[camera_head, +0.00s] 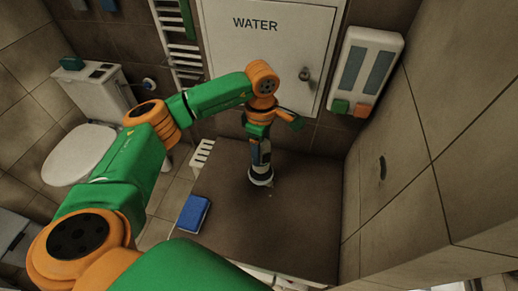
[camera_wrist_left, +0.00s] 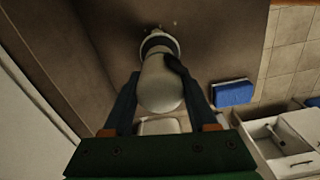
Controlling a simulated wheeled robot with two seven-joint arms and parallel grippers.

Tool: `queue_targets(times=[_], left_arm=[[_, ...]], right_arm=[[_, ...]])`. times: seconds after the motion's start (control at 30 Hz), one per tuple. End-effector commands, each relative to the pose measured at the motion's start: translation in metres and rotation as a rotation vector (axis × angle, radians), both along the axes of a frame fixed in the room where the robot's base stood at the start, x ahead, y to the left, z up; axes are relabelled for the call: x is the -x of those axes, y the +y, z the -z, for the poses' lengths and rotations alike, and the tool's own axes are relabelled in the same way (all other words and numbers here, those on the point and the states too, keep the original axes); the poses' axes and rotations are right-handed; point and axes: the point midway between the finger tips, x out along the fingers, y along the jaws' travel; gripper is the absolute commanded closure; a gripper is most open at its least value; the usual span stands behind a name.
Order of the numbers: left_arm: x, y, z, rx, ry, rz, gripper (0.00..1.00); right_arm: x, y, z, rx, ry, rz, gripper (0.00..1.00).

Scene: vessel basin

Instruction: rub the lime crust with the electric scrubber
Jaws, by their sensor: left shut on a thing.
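The electric scrubber (camera_head: 261,158) is upright on or just above the brown countertop (camera_head: 310,215), its pale round head at the bottom. My left gripper (camera_head: 259,137) is shut around its body from above. In the left wrist view the scrubber's light grey body (camera_wrist_left: 160,84) sits between my two dark fingers, with its white-rimmed head beyond. A few small pale specks (camera_wrist_left: 175,23) lie on the surface beside the head; I cannot tell if they are the lime crust. Whatever is under the head is hidden. My right gripper is not in view.
A blue sponge-like block (camera_head: 193,213) lies at the counter's left edge. A white cabinet door marked WATER (camera_head: 265,60) and a wall dispenser (camera_head: 366,72) stand behind. The tiled wall (camera_head: 400,170) bounds the right side. The counter's right part is clear.

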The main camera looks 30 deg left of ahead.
Motion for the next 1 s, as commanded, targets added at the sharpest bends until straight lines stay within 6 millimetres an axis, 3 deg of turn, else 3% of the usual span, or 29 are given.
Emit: queue_targets(times=[0.4, 1.0], left_arm=[[0.001, -0.001, -0.04, 0.0, -0.002, -0.006, 0.97], [0.001, -0.001, -0.043, -0.001, -0.001, -0.007, 0.97]], right_arm=[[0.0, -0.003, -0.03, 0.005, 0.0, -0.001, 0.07], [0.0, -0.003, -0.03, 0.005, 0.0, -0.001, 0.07]])
